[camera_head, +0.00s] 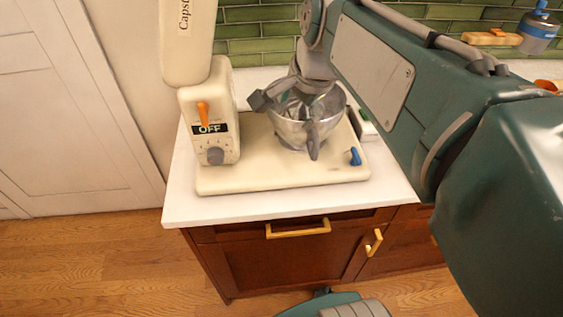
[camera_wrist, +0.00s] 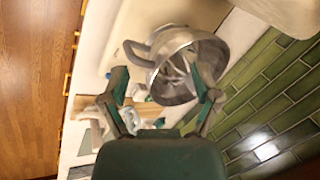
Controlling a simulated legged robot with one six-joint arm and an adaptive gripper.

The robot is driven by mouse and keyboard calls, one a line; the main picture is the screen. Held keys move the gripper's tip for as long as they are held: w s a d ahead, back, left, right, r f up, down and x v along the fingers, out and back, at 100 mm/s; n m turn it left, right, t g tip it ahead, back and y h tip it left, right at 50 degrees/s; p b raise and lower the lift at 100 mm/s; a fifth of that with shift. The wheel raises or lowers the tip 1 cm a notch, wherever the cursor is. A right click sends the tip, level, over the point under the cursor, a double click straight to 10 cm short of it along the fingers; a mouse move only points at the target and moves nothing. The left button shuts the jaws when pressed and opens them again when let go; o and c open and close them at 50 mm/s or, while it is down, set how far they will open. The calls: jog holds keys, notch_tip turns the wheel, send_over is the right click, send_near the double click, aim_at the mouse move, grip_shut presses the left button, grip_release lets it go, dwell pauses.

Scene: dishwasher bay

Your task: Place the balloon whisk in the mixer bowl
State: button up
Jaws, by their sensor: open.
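The metal mixer bowl (camera_head: 291,133) sits on the cream mixer base, under my gripper (camera_head: 286,120). In the wrist view the bowl (camera_wrist: 213,52), with its loop handle, lies just beyond my gripper (camera_wrist: 164,85). My gripper is open, its two fingers spread wide over the bowl, with nothing seen between them. Thin metallic lines inside the bowl (camera_wrist: 178,72) look like the wires of the balloon whisk, but I cannot tell them surely from reflections. No whisk shows clearly elsewhere.
The tilted-up mixer head (camera_head: 187,45) and its column (camera_head: 208,120) stand left of the bowl. The white counter's front edge (camera_head: 290,205) is close. Green tiles (camera_head: 260,30) rise behind. A wooden board (camera_head: 492,38) and a blue-topped bottle (camera_head: 538,32) are far right.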

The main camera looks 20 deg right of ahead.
jog(key=s+a+f+n+t, duration=0.1)
jog(key=s+a+f+n, duration=0.3)
jog(key=s+f+n, duration=0.4)
jog(key=s+n, duration=0.2)
jog(key=n, duration=0.4)
jog(key=shift+s+a+h, duration=0.3)
jog(key=shift+a, duration=0.1)
